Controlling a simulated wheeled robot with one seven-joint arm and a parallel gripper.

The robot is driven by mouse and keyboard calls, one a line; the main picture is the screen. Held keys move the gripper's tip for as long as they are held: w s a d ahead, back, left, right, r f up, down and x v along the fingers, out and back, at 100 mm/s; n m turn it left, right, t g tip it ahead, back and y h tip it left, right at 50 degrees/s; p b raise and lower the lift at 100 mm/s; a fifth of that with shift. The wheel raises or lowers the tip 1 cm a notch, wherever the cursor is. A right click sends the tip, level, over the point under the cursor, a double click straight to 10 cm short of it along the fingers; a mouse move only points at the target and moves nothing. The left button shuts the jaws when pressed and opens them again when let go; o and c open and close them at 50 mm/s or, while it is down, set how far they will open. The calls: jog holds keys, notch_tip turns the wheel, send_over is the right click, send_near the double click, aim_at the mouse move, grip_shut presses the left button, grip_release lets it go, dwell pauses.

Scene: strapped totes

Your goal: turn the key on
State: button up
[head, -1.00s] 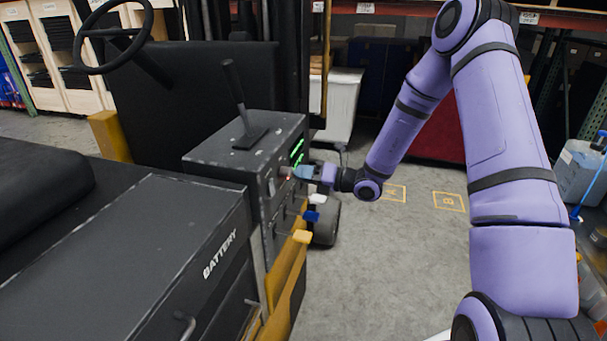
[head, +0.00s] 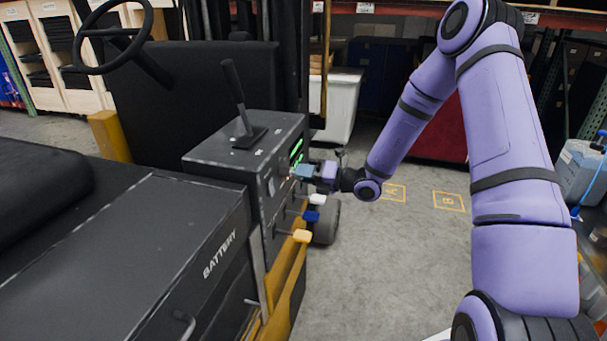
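The forklift's control box (head: 255,165) is a dark, scuffed block with a black lever on top. Its right side panel carries green lit bars (head: 297,152) and a small reddish light. My gripper (head: 294,174) reaches in from the right, with its bluish fingers at the panel just below the green bars. The key is not distinguishable; the gripper covers that part of the panel. The fingers are too small to show whether they are open, shut or holding something.
White, blue and yellow knobs (head: 302,236) stick out below my gripper. The battery box (head: 120,260) fills the lower left, and a steering wheel (head: 112,35) is at upper left. A white bin (head: 343,100) stands behind. Grey floor (head: 385,260) is open to the right.

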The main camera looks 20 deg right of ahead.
jog(key=shift+o, duration=1.1)
jog(key=v, duration=1.1)
jog(key=shift+a+r, duration=0.1)
